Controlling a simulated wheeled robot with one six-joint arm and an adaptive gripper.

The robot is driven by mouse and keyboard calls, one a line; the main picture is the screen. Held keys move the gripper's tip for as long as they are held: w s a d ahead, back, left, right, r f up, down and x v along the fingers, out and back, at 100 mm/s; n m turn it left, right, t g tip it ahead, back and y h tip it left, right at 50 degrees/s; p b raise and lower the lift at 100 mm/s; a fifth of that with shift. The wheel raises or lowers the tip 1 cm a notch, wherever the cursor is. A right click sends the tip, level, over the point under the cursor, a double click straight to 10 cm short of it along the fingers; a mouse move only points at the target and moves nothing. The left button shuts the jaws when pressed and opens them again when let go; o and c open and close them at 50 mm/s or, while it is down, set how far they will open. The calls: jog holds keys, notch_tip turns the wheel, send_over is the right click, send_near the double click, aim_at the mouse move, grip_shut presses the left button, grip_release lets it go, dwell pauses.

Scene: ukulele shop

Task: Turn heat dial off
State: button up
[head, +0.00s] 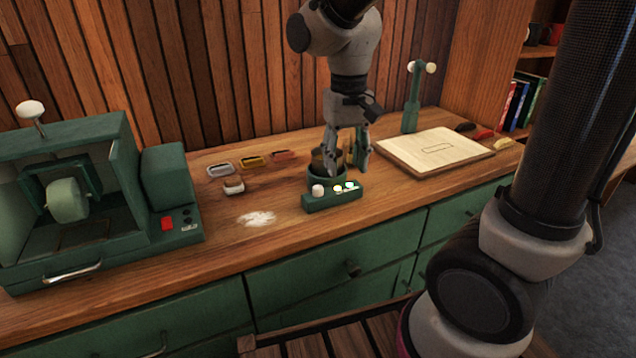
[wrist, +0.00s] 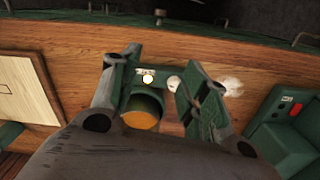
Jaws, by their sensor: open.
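A small green control box (head: 333,198) sits on the wooden counter near its front edge. On its top are a white round knob (head: 318,190) at the left and small lit lights (head: 345,187) at the right. A green round pot (head: 326,176) stands right behind it, with an amber-brown inside (wrist: 140,119) in the wrist view.
A green machine (head: 165,180) with a red button stands at the left. A pale board (head: 435,150) lies at the right, near a green stand (head: 411,100) with white knobs.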

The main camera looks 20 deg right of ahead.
aim_at(318, 186)
jog(key=w+a+m, duration=0.1)
jog(key=m, duration=0.1)
jog(key=w+a+m, duration=0.1)
jog(key=w+m, duration=0.1)
jog(key=w+a+m, duration=0.1)
jog(key=a, duration=0.1)
jog(key=shift+w+a+f+m, duration=0.1)
jog(key=shift+w+f+m, duration=0.25)
jog(key=shift+w+m, duration=0.05)
jog(key=shift+w+a+r+m, duration=0.1)
jog(key=shift+w+r+m, duration=0.05)
jog(key=shift+m, duration=1.25)
jog(key=shift+f, duration=0.5)
notch_tip(318, 186, down, 7)
jog(key=shift+r, duration=0.1)
grip_shut()
